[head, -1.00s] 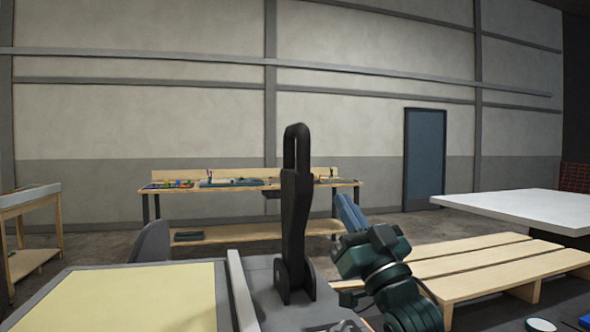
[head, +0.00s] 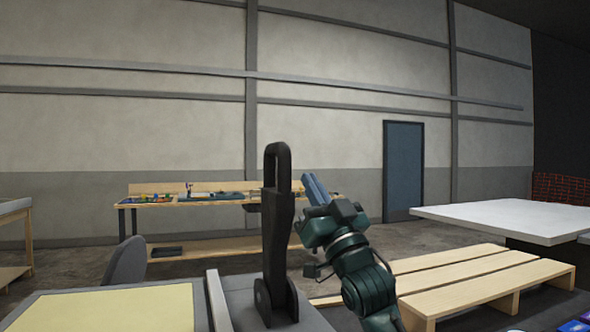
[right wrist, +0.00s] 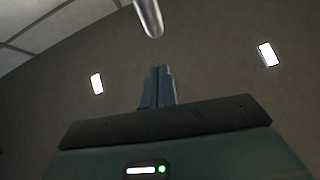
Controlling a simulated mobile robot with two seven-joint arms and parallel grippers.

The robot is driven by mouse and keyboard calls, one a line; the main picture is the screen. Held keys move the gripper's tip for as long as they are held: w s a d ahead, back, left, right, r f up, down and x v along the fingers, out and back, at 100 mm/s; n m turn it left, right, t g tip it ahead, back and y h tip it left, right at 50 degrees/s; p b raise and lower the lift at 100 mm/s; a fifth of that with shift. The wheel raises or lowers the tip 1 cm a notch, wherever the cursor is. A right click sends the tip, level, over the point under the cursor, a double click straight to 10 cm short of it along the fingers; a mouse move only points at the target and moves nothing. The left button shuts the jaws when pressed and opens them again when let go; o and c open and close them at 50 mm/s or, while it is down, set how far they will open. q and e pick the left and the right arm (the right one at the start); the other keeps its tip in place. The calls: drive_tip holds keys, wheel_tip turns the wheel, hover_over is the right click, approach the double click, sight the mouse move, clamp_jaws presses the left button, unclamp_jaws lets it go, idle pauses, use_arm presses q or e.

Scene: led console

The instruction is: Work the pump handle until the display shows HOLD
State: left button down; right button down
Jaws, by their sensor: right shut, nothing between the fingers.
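The pump handle (head: 277,225) is a black upright lever with a long loop at its top, hinged on a grey base (head: 243,302). My right gripper (head: 314,188) is just right of the handle in the head view, its blue fingers near the height of the loop. It is shut and empty. A gap shows between fingers and handle; their depth relation is unclear. In the right wrist view the closed fingers (right wrist: 158,88) point up. A pale rounded rod end (right wrist: 149,16) shows above them; I cannot tell what it is. No display is readable. My left gripper is not in view.
A pale yellow panel (head: 120,310) lies left of the handle. A wooden pallet-like platform (head: 480,275) and a white-topped table (head: 520,218) are at the right. A workbench (head: 215,200) with small items stands behind, and a dark chair (head: 126,262) is at the left.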

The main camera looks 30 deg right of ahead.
sight(287, 159)
drive_tip(key=w, duration=0.1)
drive_tip(key=w+r, duration=0.1)
drive_tip(key=w, duration=0.1)
drive_tip(key=w+r, duration=0.1)
drive_tip(key=w, duration=0.1)
drive_tip(key=shift+w+d+p, duration=0.1)
drive_tip(key=shift+p, duration=0.25)
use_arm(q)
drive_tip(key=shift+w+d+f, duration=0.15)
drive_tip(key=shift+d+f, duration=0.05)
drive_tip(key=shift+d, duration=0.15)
use_arm(e)
drive_tip(key=shift+w, duration=0.45)
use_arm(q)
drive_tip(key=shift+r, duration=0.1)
